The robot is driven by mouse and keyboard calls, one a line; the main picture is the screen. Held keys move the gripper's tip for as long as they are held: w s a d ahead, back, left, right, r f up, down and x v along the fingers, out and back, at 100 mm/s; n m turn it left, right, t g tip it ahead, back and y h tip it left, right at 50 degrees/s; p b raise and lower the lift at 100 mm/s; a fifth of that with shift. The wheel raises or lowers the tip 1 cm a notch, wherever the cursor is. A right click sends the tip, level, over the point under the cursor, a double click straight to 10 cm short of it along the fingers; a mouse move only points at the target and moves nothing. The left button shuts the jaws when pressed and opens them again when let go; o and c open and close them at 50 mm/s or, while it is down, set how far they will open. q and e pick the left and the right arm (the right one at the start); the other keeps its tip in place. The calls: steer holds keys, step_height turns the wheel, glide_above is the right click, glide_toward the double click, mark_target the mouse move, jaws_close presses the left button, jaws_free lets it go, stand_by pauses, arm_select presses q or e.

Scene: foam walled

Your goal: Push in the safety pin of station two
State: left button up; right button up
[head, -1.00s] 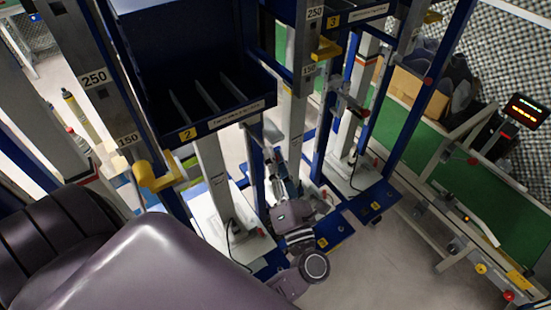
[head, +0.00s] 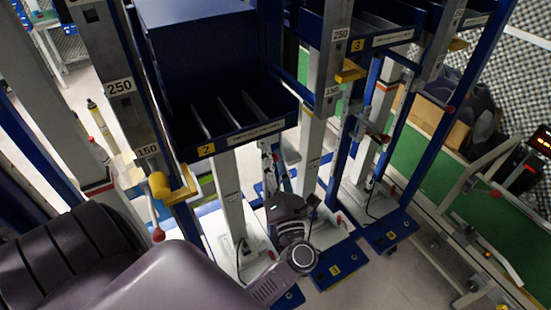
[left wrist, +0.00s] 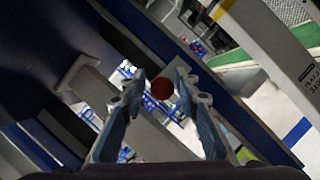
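Station two is the blue bin (head: 240,130) labelled 2, on a grey post among blue uprights. A dark red round knob (left wrist: 162,88), apparently the safety pin's head, shows in the left wrist view between my fingertips. How far it sticks out cannot be told. In the head view I cannot make out this knob near the gripper. My left gripper (head: 270,163) is just below the bin's front right corner, its fingers pointing away from me. In the left wrist view its fingers (left wrist: 162,84) are apart, with small gaps beside the knob. My right gripper is out of view.
The bin labelled 3 (head: 370,40) stands to the right on its own post. A yellow bracket (head: 172,186) with a red knob (head: 158,235) below it is at left. Grey posts and blue uprights crowd the gripper. Clear floor (head: 390,270) lies at lower right.

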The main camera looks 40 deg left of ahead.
arm_select(q)
steer(key=shift+o, duration=0.4)
steer(key=shift+w+f, duration=0.1)
steer(key=shift+f, duration=0.05)
steer(key=shift+d, duration=0.1)
steer(key=v, duration=1.2)
